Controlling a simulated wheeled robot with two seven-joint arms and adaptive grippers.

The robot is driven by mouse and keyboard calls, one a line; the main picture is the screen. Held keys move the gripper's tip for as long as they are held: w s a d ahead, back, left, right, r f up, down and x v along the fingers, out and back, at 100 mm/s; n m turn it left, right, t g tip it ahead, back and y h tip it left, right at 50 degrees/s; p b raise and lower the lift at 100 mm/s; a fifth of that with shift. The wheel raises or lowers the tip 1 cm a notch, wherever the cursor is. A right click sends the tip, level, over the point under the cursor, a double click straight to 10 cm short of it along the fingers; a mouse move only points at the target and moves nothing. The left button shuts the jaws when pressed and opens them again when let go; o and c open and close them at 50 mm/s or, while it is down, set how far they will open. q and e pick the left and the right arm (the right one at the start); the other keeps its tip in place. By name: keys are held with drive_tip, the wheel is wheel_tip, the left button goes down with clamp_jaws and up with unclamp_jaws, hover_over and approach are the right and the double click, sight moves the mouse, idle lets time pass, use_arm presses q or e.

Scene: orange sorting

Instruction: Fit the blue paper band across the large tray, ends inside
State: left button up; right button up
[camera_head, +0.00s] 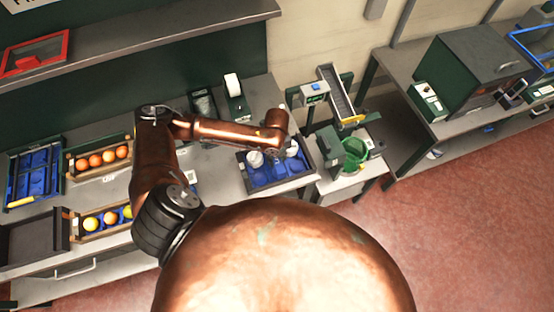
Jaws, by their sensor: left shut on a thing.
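My left arm reaches from the left across the bench, and its wrist end is above a dark-walled tray (247,184) with a blue inside. My left gripper (272,154) is low over this tray, mostly hidden under the wrist, with pale parts on both sides of it. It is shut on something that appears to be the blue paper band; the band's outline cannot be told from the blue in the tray. Whether the band's ends are inside the walls cannot be seen. My right gripper is not in view.
At the left stand a blue compartment tray (38,172) and two crates of fruit, one with oranges (109,157), one mixed (104,218). Right of the dark-walled tray are a green bin (354,152) and a sloped chute (338,92). A grey shelf (140,38) runs above the bench.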

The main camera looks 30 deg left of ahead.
use_arm(q)
drive_tip(key=shift+f, duration=0.6)
idle(0.3)
drive_tip(key=o, duration=0.9)
drive_tip(key=shift+o, duration=0.5)
drive_tip(key=shift+o, duration=1.3)
drive_tip(key=shift+r, duration=0.15)
